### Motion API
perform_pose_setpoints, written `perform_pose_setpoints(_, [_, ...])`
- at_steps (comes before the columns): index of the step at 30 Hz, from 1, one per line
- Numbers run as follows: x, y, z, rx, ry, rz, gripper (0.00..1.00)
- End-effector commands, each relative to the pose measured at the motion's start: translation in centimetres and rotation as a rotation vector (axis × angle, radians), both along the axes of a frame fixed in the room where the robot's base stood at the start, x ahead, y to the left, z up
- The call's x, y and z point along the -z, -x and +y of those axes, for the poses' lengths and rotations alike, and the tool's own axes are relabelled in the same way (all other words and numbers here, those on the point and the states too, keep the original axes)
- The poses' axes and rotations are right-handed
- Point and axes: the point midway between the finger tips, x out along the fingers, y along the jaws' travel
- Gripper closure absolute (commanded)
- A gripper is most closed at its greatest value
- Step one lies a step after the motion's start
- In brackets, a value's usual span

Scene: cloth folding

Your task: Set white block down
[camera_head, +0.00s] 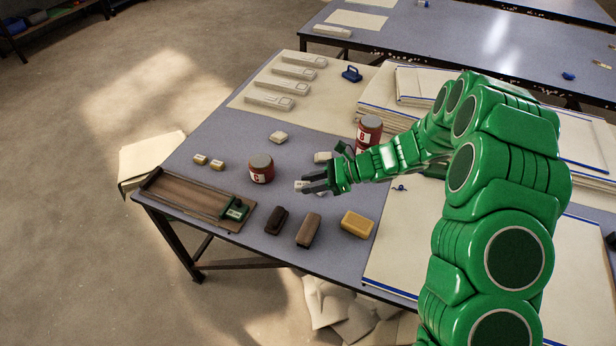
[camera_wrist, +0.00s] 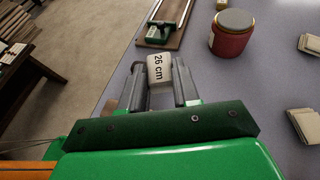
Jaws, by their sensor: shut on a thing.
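My gripper (camera_head: 316,184) is above the grey-blue table (camera_head: 225,140), near its middle. It is shut on a small white block (camera_head: 301,186). In the wrist view the white block (camera_wrist: 160,68) sits between the two dark fingers (camera_wrist: 160,88) and bears the print "26 cm". The fingers hide its sides. I cannot tell how far the block is above the table.
A red can (camera_head: 261,168) stands left of my gripper, with a wooden board (camera_head: 190,199) farther left. A dark block (camera_head: 276,220), a brown block (camera_head: 308,230) and a yellow block (camera_head: 357,223) lie near the front edge. White sheets (camera_head: 400,215) lie at right.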

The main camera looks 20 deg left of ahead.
Motion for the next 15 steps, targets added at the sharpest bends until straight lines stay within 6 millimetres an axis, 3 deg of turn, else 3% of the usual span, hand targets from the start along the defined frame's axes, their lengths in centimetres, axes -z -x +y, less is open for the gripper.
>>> perform_pose_setpoints(7, [-1.1,2.0,-1.3,-0.002,-0.002,0.001,0.98])
perform_pose_setpoints(15, [-1.4,2.4,-1.8,0.003,-0.002,0.001,0.98])
